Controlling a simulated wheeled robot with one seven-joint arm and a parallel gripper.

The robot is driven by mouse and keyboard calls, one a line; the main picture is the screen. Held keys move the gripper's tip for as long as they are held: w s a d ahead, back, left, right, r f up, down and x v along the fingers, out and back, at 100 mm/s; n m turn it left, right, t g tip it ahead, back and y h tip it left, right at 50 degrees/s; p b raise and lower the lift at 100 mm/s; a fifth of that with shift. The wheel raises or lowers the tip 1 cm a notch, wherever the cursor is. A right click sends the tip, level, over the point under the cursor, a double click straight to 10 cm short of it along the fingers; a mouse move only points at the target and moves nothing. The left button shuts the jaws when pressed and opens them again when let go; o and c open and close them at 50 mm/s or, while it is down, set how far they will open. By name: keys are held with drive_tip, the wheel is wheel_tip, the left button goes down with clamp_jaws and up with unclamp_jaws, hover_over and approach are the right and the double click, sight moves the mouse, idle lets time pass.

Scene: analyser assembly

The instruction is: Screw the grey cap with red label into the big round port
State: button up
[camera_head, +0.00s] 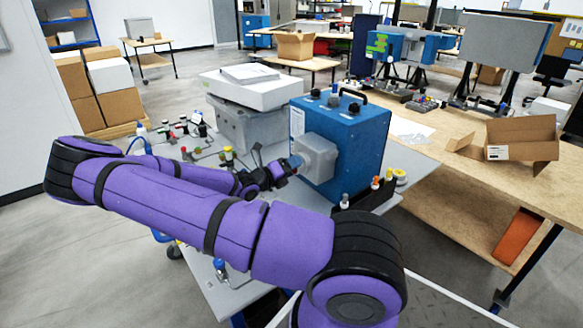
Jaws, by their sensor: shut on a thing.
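The blue analyser box (355,150) stands on the grey table, with a grey housing (318,155) on its left-facing side. My gripper (285,168) reaches in from the left, close to that housing. It is shut on a small blue-grey thing (295,161), seemingly the cap. Its label cannot be made out, and the gripper partly covers it. The gap between it and the housing is too small to judge. I cannot make out the big round port from this side.
Several small caps, orange (376,182) and yellow (400,176) among them, stand by the analyser's front right. More fittings (228,154) stand on the table at left. A grey unit (245,125) stands behind. A wooden bench (470,165) with an open carton (522,140) is at right.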

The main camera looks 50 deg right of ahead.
drive_tip(key=m, duration=1.1)
drive_tip(key=shift+s+r, duration=0.15)
drive_tip(key=shift+s, duration=0.05)
drive_tip(key=o, duration=0.8)
drive_tip(key=shift+o, duration=0.2)
drive_tip(key=n, duration=2.3)
drive_tip(key=shift+w+f+n, duration=0.3)
